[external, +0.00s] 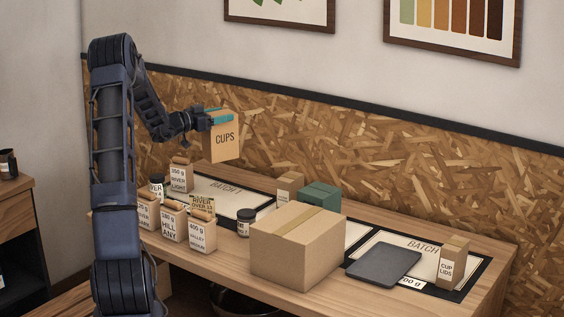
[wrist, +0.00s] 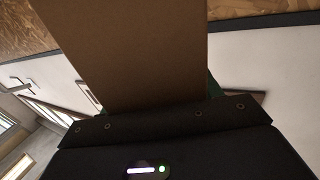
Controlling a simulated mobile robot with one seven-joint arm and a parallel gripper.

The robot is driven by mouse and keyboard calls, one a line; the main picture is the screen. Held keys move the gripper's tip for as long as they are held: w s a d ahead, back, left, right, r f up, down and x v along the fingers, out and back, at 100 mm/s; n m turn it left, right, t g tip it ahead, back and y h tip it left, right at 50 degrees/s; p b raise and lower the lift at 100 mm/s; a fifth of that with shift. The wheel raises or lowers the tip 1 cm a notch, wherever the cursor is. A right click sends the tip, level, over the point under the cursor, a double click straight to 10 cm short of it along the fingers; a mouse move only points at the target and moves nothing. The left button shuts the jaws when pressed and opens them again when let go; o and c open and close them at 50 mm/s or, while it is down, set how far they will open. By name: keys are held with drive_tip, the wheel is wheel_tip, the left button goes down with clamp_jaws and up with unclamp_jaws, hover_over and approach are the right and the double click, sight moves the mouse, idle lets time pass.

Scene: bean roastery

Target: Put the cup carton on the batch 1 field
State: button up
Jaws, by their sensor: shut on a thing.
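The cup carton (external: 224,141), a tan box marked CUPS, is held in the air above the left part of the table. My gripper (external: 215,117), with teal fingers, is shut on its upper part. In the wrist view the carton (wrist: 130,50) fills the upper middle as a plain brown face, and the fingertips are mostly hidden behind it. The batch 1 field (external: 232,196) is a white, black-edged field at the back left of the table, below the carton. Its label reads BATCH and a partly legible number, and bags and jars hide part of its front edge.
Several labelled bags (external: 203,236) and jars stand at the front left. A large closed cardboard box (external: 290,262) stands mid-table, with a green box (external: 320,196) and a small carton (external: 289,188) behind. A dark flat slab (external: 383,265) and the cup lids carton (external: 452,262) are on the right field.

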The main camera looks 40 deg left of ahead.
sight(224, 160)
wheel_tip(224, 160, down, 16)
drive_tip(key=shift+r, duration=0.25)
idle(0.3)
drive_tip(key=shift+f, duration=0.1)
drive_tip(key=o, duration=1.4)
drive_tip(key=shift+o, duration=0.2)
